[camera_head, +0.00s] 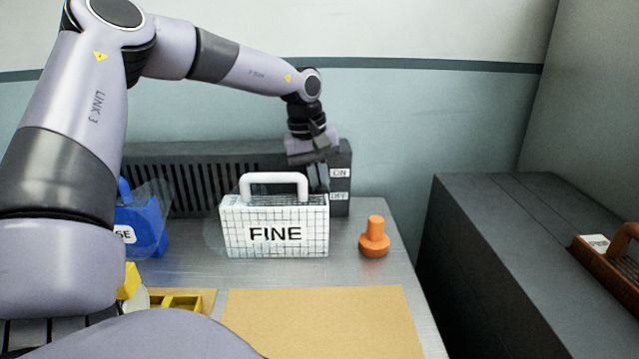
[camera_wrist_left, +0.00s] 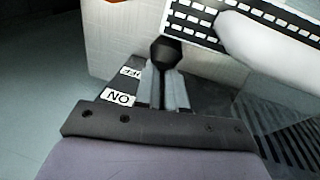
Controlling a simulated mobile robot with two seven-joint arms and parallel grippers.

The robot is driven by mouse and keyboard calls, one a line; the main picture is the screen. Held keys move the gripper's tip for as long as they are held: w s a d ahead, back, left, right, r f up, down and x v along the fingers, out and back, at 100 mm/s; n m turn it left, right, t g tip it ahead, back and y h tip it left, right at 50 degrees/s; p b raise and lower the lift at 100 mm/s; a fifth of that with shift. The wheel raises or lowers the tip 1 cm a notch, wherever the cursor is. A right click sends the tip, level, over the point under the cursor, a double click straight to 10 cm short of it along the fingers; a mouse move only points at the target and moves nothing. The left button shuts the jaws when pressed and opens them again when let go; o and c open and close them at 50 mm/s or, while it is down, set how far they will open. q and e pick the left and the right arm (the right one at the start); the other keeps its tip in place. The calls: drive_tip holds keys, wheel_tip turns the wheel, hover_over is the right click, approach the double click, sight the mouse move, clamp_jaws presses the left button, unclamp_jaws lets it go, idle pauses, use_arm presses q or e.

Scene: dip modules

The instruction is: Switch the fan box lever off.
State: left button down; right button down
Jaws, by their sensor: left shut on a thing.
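The dark grey fan box (camera_head: 190,165) with a slotted front stands at the back of the table against the wall. Its right end carries an ON label (camera_head: 340,173) above an OFF label (camera_head: 339,196). My left gripper (camera_head: 318,180) reaches down in front of this end, left of the labels. In the left wrist view its fingers (camera_wrist_left: 166,88) are shut on the lever, whose black knob (camera_wrist_left: 165,50) shows past the fingertips. The ON label (camera_wrist_left: 118,97) and the OFF label (camera_wrist_left: 131,72) lie beside them. Exactly where the lever stands between them I cannot tell. My right gripper is out of view.
A white gridded box (camera_head: 275,243) marked FINE, with a white handle, stands close in front of the fan box. An orange knobbed piece (camera_head: 374,240) is to its right, a blue module (camera_head: 150,228) to its left. A tan mat (camera_head: 320,315) lies clear in front.

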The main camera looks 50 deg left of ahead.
use_arm(q)
drive_tip(key=shift+s+d+f+t+y+b, duration=0.1)
drive_tip(key=shift+d+f+t+y+b, duration=0.1)
drive_tip(key=shift+f+b, duration=0.25)
drive_tip(key=shift+s+d+f+t+y+b, duration=0.1)
drive_tip(key=shift+f+y+b, duration=0.15)
drive_tip(key=shift+b, duration=0.4)
drive_tip(key=shift+s+t+y+b, duration=0.1)
drive_tip(key=shift+t+y+b, duration=0.3)
drive_tip(key=shift+b, duration=0.65)
drive_tip(key=c, duration=1.2)
unclamp_jaws()
drive_tip(key=shift+r, duration=0.15)
drive_tip(key=shift+r, duration=0.2)
drive_tip(key=p+v, duration=0.1)
drive_tip(key=v, duration=0.5)
drive_tip(key=shift+s+d+r, duration=0.15)
drive_tip(key=shift+r, duration=0.15)
